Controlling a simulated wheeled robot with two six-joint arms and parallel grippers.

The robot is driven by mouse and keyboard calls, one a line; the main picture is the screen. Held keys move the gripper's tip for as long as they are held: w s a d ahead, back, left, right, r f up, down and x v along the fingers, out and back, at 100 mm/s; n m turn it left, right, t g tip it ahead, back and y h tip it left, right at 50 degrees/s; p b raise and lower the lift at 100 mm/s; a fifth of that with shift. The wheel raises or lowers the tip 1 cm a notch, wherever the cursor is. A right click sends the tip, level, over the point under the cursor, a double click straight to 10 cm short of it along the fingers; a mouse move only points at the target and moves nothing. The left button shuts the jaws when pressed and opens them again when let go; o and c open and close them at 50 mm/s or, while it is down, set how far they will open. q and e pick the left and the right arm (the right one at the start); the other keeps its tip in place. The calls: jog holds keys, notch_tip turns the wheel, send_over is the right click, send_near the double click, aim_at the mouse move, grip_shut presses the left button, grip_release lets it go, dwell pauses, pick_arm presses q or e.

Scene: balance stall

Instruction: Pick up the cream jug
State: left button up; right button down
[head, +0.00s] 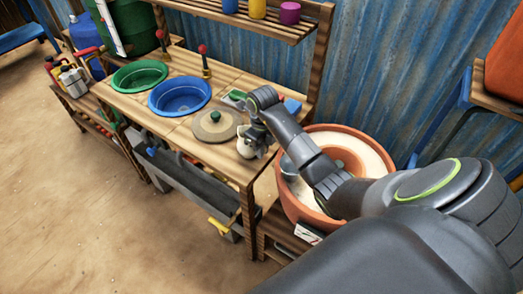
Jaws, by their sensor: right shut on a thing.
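The cream jug (246,150) is at the front right corner of the wooden stall table. My right gripper (255,132) reaches down from the right and is shut on the jug, hiding part of its upper side. I cannot tell whether the jug's base touches the tabletop. My left gripper is not in view.
A round board with a green knob (215,125) lies just left of the jug. A blue basin (180,96) and a green basin (139,76) stand further left, near red-knobbed levers (204,60). A large terracotta bowl (290,205) with pale contents is right of the table.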

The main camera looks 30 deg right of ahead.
jog(key=shift+r, duration=0.8)
notch_tip(320, 180, up, 4)
jog(key=shift+p, duration=0.75)
jog(key=shift+r+p, duration=1.45)
